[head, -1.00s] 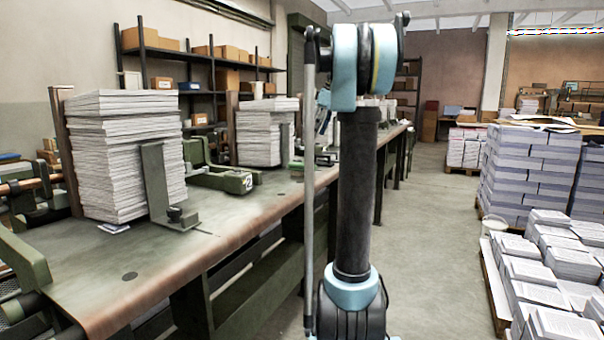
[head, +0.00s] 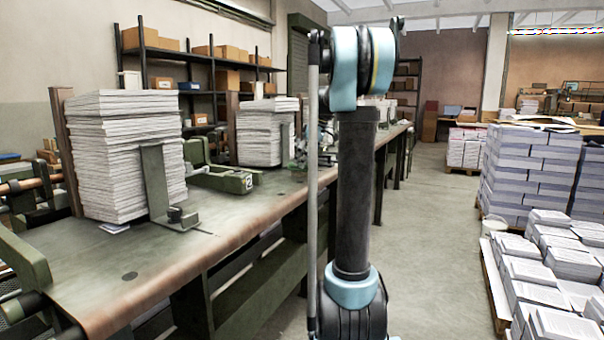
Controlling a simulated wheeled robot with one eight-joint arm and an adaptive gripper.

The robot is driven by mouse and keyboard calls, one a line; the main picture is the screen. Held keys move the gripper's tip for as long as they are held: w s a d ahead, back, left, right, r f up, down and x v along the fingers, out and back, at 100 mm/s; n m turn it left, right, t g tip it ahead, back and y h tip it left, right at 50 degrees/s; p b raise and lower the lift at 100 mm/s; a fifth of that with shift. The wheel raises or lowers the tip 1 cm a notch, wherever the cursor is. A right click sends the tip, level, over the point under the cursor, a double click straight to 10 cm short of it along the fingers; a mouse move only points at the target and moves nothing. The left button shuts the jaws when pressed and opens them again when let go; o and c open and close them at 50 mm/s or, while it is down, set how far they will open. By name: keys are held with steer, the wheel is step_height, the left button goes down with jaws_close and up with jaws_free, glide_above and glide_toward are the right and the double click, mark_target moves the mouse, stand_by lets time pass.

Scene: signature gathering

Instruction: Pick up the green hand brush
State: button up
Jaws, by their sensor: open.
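My gripper (head: 299,152) is small and far off in the head view. It is low over the long work table (head: 130,262), just left of my upright arm link, which hides part of my arm behind it. It is open. I cannot clearly make out the green hand brush; the spot on the table around my gripper is small and partly covered by the gripper and arm. I cannot tell whether the gripper touches anything there.
A tall paper stack (head: 122,160) stands on the table at the left, with another stack (head: 262,135) farther back. A green metal clamp (head: 222,180) lies between them. Pallets of paper bundles (head: 528,170) stand at the right. The aisle floor (head: 430,250) is clear.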

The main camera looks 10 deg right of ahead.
steer(key=shift+x, duration=1.6)
steer(key=shift+f, duration=0.2)
steer(key=c, duration=1.3)
step_height(320, 180, up, 10)
steer(key=shift+r, duration=0.25)
